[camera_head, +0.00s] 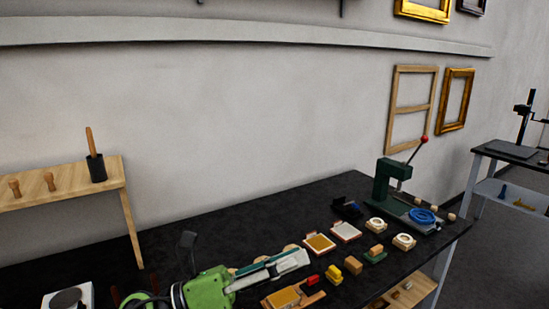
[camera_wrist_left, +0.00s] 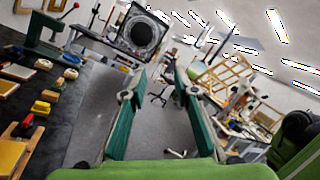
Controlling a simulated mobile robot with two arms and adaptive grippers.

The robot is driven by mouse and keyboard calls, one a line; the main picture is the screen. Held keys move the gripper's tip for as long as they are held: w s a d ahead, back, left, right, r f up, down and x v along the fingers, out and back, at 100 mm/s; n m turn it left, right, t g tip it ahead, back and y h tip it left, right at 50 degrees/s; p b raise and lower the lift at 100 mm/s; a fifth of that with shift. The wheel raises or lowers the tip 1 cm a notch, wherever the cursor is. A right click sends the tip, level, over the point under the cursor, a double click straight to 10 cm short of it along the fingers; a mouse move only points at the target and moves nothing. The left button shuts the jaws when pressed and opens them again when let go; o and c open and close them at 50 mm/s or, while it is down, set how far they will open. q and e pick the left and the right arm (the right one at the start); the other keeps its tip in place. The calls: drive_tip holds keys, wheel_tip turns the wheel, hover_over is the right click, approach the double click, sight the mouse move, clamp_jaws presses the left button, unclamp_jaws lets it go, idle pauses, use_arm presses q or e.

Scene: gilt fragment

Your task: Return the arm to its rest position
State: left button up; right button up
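My left gripper (camera_head: 293,260) reaches in from the bottom of the head view over the black workbench (camera_head: 290,212), with its green body and pale fingers pointing right. In the left wrist view, its two green-padded fingers (camera_wrist_left: 154,82) stand apart with nothing between them, and grey floor shows through the gap. The gripper hides part of the round wooden pieces behind it on the bench. My right gripper is in neither view.
Close to my left gripper are a wooden tray with a yellow pad (camera_head: 284,298), a red block (camera_head: 312,280) and yellow blocks (camera_head: 353,265). A green lever press (camera_head: 390,178) stands at the far right end. A wooden shelf (camera_head: 80,181) is at left.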

use_arm(q)
drive_tip(key=w+a+f+n+t+y, duration=0.1)
drive_tip(key=w+a+n+t+y, duration=0.2)
drive_tip(key=a+n+t+y, duration=0.55)
drive_tip(key=w+a+f+n+t+y, duration=0.15)
drive_tip(key=w+a+n+t, duration=0.35)
drive_tip(key=n, duration=0.9)
drive_tip(key=s+a+f+n+g+y, duration=0.3)
drive_tip(key=a+f+n+y, duration=0.2)
drive_tip(key=f+n, duration=0.3)
drive_tip(key=s+a+f+n+g+y, duration=0.2)
drive_tip(key=s+a+f+n+y, duration=0.25)
drive_tip(key=f, duration=0.65)
drive_tip(key=s+f+n+g, duration=0.3)
drive_tip(key=s+f+g, duration=0.4)
drive_tip(key=s, duration=0.5)
drive_tip(key=s+f+n+g, duration=0.4)
drive_tip(key=s+f, duration=0.5)
drive_tip(key=s, duration=0.3)
wheel_tip(320, 180, down, 24)
drive_tip(key=g, duration=0.1)
drive_tip(key=s+a+f+m+g, duration=0.1)
drive_tip(key=s+a+f, duration=0.2)
drive_tip(key=s+f, duration=1.5)
drive_tip(key=shift+f, duration=0.3)
